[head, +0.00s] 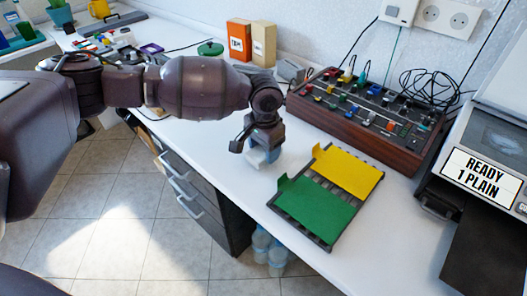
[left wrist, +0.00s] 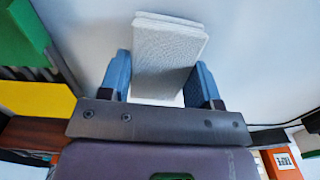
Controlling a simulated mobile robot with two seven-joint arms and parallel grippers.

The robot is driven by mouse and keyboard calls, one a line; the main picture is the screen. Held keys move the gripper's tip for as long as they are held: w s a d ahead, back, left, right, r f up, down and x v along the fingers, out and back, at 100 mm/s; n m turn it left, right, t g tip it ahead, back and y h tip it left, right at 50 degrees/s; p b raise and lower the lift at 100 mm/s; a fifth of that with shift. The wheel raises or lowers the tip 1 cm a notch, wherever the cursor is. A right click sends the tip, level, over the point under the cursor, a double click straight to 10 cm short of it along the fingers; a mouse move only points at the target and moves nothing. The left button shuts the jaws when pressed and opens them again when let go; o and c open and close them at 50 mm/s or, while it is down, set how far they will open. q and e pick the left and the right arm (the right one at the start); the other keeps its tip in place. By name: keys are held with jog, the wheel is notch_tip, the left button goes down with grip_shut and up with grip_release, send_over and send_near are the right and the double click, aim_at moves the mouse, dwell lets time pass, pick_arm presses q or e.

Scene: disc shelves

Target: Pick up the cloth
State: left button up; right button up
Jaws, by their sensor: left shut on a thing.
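The cloth is a pale grey-white folded pad (left wrist: 168,45). In the left wrist view it sits between the two blue fingers of my left gripper (left wrist: 163,68), which is shut on it. In the head view my left gripper (head: 262,150) points down over the white table, left of the green and yellow panels. There the cloth (head: 255,160) shows only as a small pale patch under the fingers. I cannot tell whether it touches the table. My right gripper is in neither view.
A dark rack with a green panel (head: 315,208) and a yellow panel (head: 347,174) lies just right of the gripper. Behind it stands a wooden control box (head: 372,112) with cables. A printer-like machine (head: 490,150) is at the right. The white table (head: 205,150) is clear left of the gripper.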

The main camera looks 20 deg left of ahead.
aim_at(264, 150)
pick_arm(q)
notch_tip(264, 150, up, 19)
jog(key=p, duration=0.4)
jog(key=shift+f+p, duration=0.2)
jog(key=shift+p, duration=0.2)
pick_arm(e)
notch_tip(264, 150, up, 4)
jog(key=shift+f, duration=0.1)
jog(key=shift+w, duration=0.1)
